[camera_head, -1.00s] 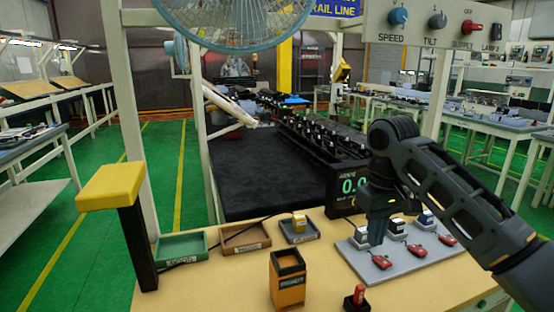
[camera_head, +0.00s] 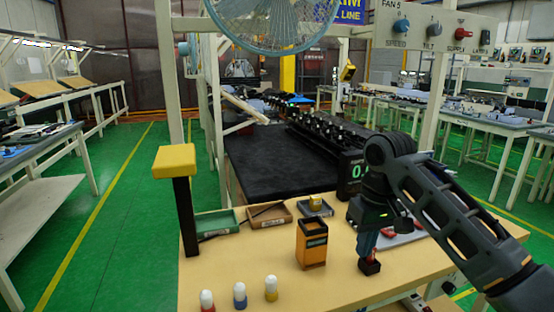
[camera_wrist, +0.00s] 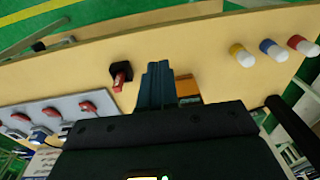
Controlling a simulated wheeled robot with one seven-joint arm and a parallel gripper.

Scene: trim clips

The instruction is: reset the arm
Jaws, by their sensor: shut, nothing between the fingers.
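My gripper (camera_head: 366,250) is shut and empty over the right part of the tan bench. In the wrist view its blue-grey fingers (camera_wrist: 157,85) lie together. My arm and gripper hide much of the grey plate (camera_head: 404,238) behind; in the wrist view the plate (camera_wrist: 60,112) carries several red-topped clips.
An orange box (camera_head: 311,245) stands left of my gripper. Three white capsules with red, blue and yellow bands (camera_head: 239,295) stand at the front edge. Green, brown and grey trays (camera_head: 216,223) line the back. A yellow-topped post (camera_head: 174,160) rises at the left. The bench's left-centre is clear.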

